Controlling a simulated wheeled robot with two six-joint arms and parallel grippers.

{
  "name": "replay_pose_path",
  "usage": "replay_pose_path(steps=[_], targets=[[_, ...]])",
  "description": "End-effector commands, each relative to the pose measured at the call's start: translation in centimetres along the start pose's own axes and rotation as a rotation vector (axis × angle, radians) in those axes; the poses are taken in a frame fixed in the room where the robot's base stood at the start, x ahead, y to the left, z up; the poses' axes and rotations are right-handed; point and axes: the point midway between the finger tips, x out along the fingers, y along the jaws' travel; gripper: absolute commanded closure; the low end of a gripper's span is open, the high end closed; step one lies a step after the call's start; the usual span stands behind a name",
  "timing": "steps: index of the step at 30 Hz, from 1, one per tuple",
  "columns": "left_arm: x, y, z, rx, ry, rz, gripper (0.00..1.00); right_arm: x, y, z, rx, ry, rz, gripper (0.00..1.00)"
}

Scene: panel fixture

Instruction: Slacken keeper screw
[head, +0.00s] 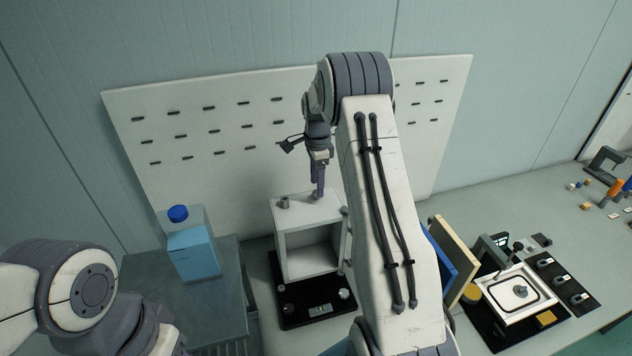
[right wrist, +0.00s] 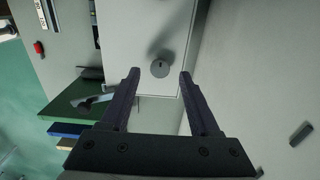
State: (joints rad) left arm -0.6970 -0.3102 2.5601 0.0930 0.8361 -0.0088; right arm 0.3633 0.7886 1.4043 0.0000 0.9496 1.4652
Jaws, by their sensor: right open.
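A white open-fronted box (head: 308,216) stands on a black base (head: 318,308) in the middle of the head view. A grey round knob (head: 283,202) sits at the left of its top. My right gripper (head: 318,194) points down over the right part of the top. In the right wrist view, a grey round screw head (right wrist: 160,69) with a small dark mark stands on the white face. My right gripper (right wrist: 158,75) is open, with one finger on each side of the screw in the picture and no visible contact. My left gripper is out of view.
A blue-capped bottle (head: 194,246) stands on the grey table at left. A white slotted panel (head: 240,135) rises behind the box. Blue and cream boards (head: 456,258) stand right of my right arm. A white framed plate (head: 514,293) lies further right.

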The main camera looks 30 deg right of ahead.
Motion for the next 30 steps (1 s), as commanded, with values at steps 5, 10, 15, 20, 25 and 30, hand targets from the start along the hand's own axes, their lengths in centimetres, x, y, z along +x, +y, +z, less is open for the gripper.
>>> replay_pose_path(steps=[5,10,15,20,25,30], targets=[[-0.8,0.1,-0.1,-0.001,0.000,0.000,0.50,1.5,0.0,0.1,-0.002,0.000,0.000,0.38],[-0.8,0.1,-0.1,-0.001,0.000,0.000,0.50,1.9,-0.1,0.2,-0.003,0.000,-0.001,0.38],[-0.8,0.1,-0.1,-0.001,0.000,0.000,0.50,1.9,-0.1,0.3,-0.004,0.000,-0.001,0.45],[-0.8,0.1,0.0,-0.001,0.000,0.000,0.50,1.9,-0.1,0.3,-0.004,0.000,-0.001,1.00],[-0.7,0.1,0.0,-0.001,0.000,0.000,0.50,1.9,-0.1,0.3,-0.007,0.000,-0.001,1.00],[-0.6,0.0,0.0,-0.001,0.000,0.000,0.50,1.9,-0.1,0.3,-0.037,0.000,-0.001,1.00]])
